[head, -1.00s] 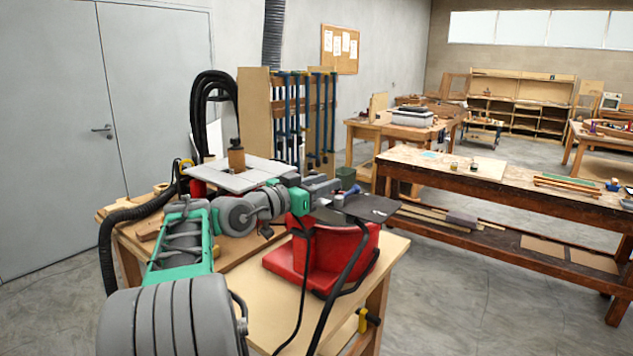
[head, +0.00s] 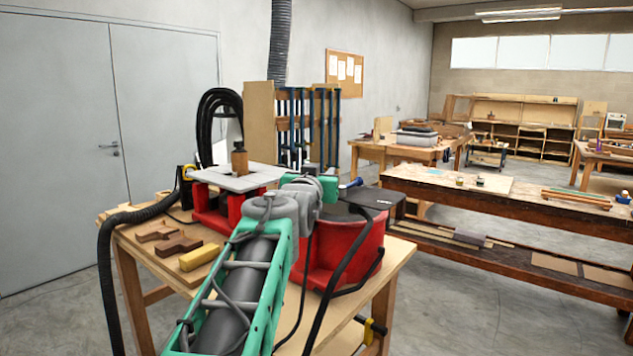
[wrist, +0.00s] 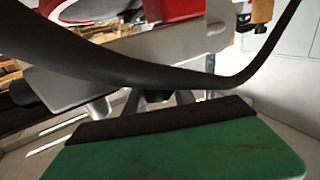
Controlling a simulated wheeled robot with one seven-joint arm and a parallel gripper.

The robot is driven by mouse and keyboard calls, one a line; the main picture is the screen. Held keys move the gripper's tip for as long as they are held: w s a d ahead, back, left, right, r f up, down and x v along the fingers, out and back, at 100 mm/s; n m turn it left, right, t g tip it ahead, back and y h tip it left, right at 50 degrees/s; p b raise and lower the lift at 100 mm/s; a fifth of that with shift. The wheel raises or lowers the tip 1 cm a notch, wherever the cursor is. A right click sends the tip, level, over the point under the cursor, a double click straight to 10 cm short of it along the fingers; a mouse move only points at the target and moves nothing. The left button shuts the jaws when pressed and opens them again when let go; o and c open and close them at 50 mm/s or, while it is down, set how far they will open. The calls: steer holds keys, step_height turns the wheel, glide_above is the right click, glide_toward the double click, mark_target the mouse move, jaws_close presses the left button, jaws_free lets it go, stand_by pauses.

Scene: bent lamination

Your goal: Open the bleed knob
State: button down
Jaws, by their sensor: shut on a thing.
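My gripper shows in the wrist view (wrist: 156,97) as grey fingers beyond a green body with a black edge strip. It is shut on a small dark part that I take to be the bleed knob, though its shape is mostly hidden. In the head view, my arm hides the fingertips and the knob. A red machine (head: 366,240) stands on the wooden bench under and beside the end of my arm. A dark flat piece with a small white mark (head: 372,196) is above it.
A black hose crosses close in front of the wrist view (wrist: 150,72). A red-legged router table (head: 226,181) stands at the back of the bench. A yellow block (head: 199,257) and brown wooden pieces (head: 178,246) lie left of my arm.

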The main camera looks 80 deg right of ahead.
steer(key=shift+w+d+f+n+t+b, duration=0.1)
steer(key=shift+f+n+t+b, duration=0.15)
steer(key=shift+t, duration=0.2)
steer(key=shift+f+n+t+b, duration=0.1)
steer(key=shift+n+t+b, duration=0.05)
steer(key=shift+n+t, duration=0.25)
steer(key=c, duration=1.5)
jaws_free()
steer(key=shift+o, duration=0.8)
steer(key=shift+w+d, duration=0.1)
steer(key=shift+d, duration=0.05)
steer(key=shift+o, duration=1.4)
steer(key=shift+w+r, duration=0.1)
steer(key=shift+r, duration=0.1)
